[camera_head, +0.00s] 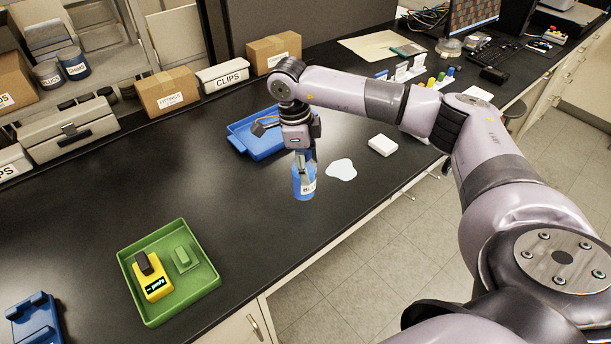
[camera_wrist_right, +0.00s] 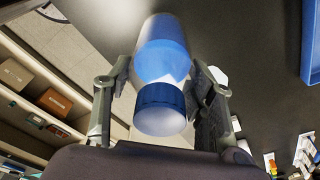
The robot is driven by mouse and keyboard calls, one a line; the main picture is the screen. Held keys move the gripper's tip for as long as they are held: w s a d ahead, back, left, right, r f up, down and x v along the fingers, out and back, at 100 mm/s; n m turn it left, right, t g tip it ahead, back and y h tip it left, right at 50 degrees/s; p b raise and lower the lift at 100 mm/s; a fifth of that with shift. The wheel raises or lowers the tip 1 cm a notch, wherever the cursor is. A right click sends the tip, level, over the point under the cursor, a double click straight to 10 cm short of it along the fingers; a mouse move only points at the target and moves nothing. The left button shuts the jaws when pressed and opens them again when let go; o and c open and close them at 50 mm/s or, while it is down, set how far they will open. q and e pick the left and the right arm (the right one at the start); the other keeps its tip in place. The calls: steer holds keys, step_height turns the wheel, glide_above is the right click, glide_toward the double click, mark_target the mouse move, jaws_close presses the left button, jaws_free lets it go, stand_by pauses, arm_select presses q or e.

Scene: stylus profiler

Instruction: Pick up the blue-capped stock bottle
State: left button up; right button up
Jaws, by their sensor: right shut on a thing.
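The blue stock bottle (camera_head: 304,188) with a white label is under my right gripper (camera_head: 304,160), near the front edge of the black bench. In the right wrist view the bottle (camera_wrist_right: 161,62) sits between the two fingers of the gripper (camera_wrist_right: 160,100), its blue and whitish end toward the camera. The right gripper is shut on it from above. The fingers hide part of its upper end in the head view. I cannot tell whether its base touches the bench. My left gripper does not show.
A white puddle-like patch (camera_head: 342,169) and a white block (camera_head: 383,145) lie right of the bottle. A blue tray (camera_head: 262,150) is behind it. A green tray (camera_head: 205,286) with a yellow device (camera_head: 155,285) stands front left. Labelled boxes (camera_head: 171,92) line the back. The middle left is clear.

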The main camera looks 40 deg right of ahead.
step_height(320, 180, up, 8)
steer(key=shift+f+b, duration=0.1)
steer(key=shift+b, duration=1.1)
step_height(320, 180, up, 9)
steer(key=p, duration=0.1)
steer(key=shift+f, duration=0.15)
steer(key=o, duration=0.8)
jaws_close()
steer(key=shift+a+f, duration=0.1)
